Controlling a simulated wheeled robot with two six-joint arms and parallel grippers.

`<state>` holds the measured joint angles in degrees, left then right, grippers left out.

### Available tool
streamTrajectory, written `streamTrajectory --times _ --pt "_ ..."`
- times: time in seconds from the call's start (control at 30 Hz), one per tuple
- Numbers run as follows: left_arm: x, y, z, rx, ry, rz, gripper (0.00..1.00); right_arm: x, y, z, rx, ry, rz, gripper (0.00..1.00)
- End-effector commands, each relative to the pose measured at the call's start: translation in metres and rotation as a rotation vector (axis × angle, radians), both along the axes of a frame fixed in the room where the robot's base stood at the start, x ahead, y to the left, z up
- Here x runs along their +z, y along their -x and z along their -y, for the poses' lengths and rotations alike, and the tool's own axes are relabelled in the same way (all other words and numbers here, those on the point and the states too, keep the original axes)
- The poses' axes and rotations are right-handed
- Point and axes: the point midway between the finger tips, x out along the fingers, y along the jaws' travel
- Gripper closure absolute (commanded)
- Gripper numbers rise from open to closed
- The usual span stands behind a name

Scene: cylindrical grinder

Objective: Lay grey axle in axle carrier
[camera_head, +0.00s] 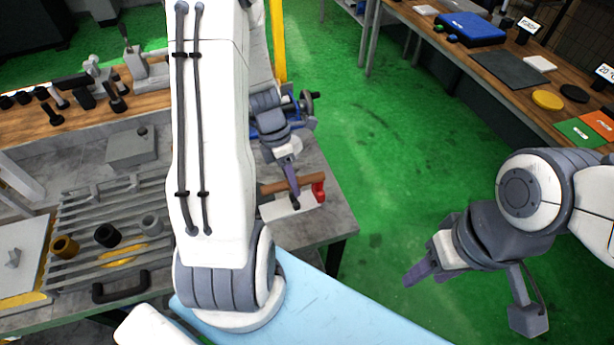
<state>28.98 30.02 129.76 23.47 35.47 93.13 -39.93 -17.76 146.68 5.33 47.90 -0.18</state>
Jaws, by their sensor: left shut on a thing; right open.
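The slatted grey carrier (68,212) with a black front handle stands on the bench at the left. An ochre (65,247), a black (107,236) and a grey cylindrical end (151,225) show in it; I cannot tell whether the grey one is the grey axle. My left gripper (293,187) points down beyond my large white forearm, to the right of the carrier, over a white block. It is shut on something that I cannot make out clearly. A brown bar lies at its fingertips. My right gripper (417,274) is open and empty over the green floor.
The white block (288,207), brown bar (308,180) and a red piece (319,192) sit near the bench's right edge. A wooden shelf (75,122) with dark tools is behind. Another table (548,106) stands far right. The green floor between is clear.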

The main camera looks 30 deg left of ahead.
Motion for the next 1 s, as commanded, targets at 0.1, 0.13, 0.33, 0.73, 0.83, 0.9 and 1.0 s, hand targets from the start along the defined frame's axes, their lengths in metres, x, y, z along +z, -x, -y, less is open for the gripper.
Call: streamTrajectory --times 0.1,0.13,0.33,0.73,0.83,0.9,1.0 --pt "-0.001 0.01 -0.026 0.02 0.019 0.026 1.0 0.026 0.0 0.0 0.002 0.0 0.0 0.5" --pt "-0.003 0.012 -0.031 0.02 0.022 0.033 1.0 0.029 0.0 0.0 0.002 0.0 0.0 0.5" --pt "-0.015 0.02 -0.049 0.019 0.023 0.061 1.0 0.035 0.0 0.0 0.003 0.0 0.0 0.5" --pt "-0.043 0.021 -0.05 0.016 0.023 0.063 1.0 0.007 0.0 0.0 -0.001 0.0 0.0 0.5" --pt "-0.053 0.021 -0.05 0.015 0.023 0.064 1.0 -0.004 0.0 0.0 -0.003 0.0 0.0 0.5" --pt "-0.06 0.021 -0.05 0.015 0.023 0.064 1.0 -0.012 0.0 0.0 -0.004 0.0 0.0 0.5" --pt "-0.07 0.021 -0.05 0.015 0.023 0.064 1.0 -0.023 0.0 0.0 -0.005 0.0 0.0 0.5"
